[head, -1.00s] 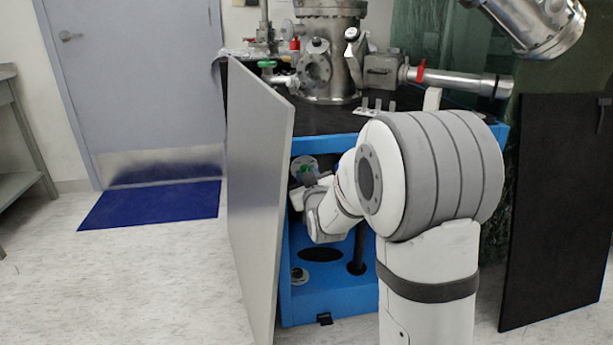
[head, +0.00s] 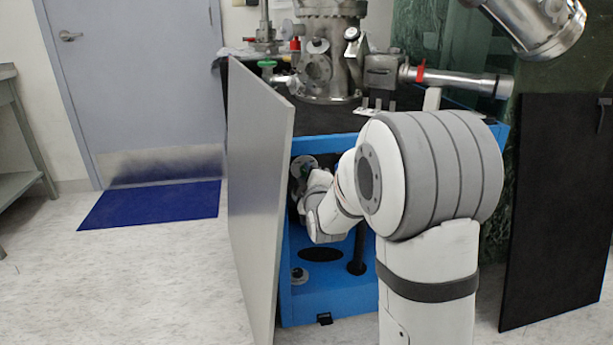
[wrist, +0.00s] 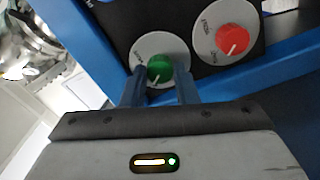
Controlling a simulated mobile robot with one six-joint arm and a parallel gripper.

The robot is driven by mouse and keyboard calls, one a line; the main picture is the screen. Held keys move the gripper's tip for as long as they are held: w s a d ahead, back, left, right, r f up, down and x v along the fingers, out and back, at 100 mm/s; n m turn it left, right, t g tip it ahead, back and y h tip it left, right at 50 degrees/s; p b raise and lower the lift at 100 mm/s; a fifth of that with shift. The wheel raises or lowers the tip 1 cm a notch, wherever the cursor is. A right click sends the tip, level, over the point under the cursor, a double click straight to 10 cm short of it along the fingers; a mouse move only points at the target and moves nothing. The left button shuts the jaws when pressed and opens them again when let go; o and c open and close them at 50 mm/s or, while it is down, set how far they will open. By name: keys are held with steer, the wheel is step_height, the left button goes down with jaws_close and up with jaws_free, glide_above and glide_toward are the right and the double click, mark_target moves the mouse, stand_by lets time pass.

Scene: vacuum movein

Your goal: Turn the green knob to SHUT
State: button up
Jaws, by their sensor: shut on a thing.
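The green knob (wrist: 160,67) sits on a round grey dial plate (wrist: 172,44) in the wrist view. My gripper (wrist: 161,76) has one blue finger on each side of the knob and is shut on it. A white pointer line on the knob points toward the lower left of the picture. The dial's lettering is not readable, and the fingers cover its lower part. In the head view, the dial plate (head: 303,161) shows inside the blue frame, and my wrist mostly hides the knob and fingers.
A red knob (wrist: 232,38) on its own labelled dial is close by on the same dark panel. An open grey door panel (head: 260,190) stands just left of my arm. The blue frame (head: 330,298) surrounds the opening. Vacuum hardware (head: 330,60) stands on top.

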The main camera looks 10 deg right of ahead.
steer(key=shift+n, duration=0.9)
steer(key=o, duration=1)
steer(key=s+p, duration=0.2)
steer(key=s, duration=0.5)
steer(key=shift+s, duration=0.4)
